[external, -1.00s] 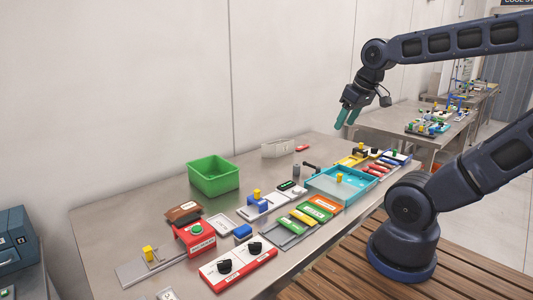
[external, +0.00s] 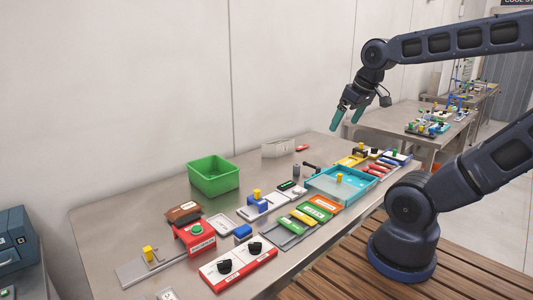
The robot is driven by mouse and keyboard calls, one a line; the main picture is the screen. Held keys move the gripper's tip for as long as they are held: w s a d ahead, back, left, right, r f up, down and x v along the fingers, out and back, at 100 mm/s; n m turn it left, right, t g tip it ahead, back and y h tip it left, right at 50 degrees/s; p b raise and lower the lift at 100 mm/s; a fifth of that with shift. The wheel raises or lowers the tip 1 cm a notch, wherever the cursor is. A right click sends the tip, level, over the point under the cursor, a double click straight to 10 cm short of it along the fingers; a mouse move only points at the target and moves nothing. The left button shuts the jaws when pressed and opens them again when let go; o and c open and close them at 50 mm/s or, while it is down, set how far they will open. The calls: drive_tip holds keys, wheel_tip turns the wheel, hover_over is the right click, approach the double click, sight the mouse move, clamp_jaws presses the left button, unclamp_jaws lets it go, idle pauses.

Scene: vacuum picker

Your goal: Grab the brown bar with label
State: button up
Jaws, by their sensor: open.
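The brown bar with a white label (external: 182,211) lies on the left part of the steel table, behind a red box with a green button. My gripper (external: 347,120) is open and empty, with teal fingertips pointing down. It is in the air above the far right part of the table, well to the right of the brown bar and higher than it. The lower front of the bar is partly hidden by the red box.
The red box (external: 196,240) stands just in front of the bar, and a white tray (external: 222,226) lies to its right. A green bin (external: 228,181) stands behind. A blue tray (external: 319,186) and several panels fill the right side. The table's back left is clear.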

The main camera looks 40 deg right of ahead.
drive_tip(key=w+d+f+n+h, duration=0.2)
drive_tip(key=w+d+n, duration=0.2)
drive_tip(key=w+d, duration=0.55)
drive_tip(key=n+g+h, duration=0.2)
drive_tip(key=n+g, duration=0.3)
drive_tip(key=n, duration=0.9)
hover_over(384, 163)
drive_tip(key=a, duration=0.3)
drive_tip(key=f, duration=2.5)
drive_tip(key=shift+w+a, duration=0.15)
drive_tip(key=shift+w, duration=0.05)
drive_tip(key=shift+x, duration=2.6)
drive_tip(key=shift+s, duration=0.1)
drive_tip(key=shift+c, duration=0.2)
drive_tip(key=c, duration=0.8)
